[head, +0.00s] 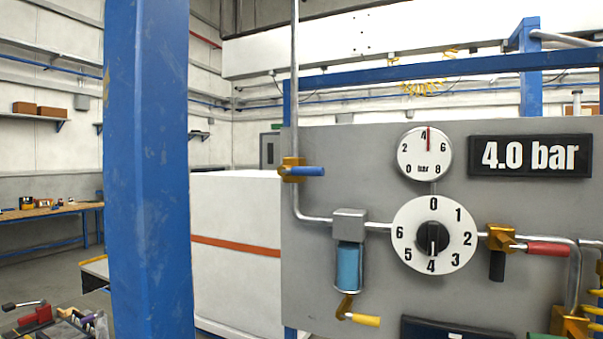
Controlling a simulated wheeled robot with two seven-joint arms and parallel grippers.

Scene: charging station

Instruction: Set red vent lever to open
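The red vent lever (548,249) is on the right side of the grey panel (330,270). It points right, roughly horizontal and in line with the pipe, from a brass valve body (500,238). A black cylindrical fitting (497,266) hangs below this valve. Neither of my grippers shows in the head view, and nothing touches the lever.
A dial (434,235) points near 4; the gauge (425,153) and display (530,156) read about 4 bar. A blue lever (308,171) and yellow lever (362,320) stick out nearby. A blue post (148,170) stands left. Brass fittings (570,323) crowd the lower right.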

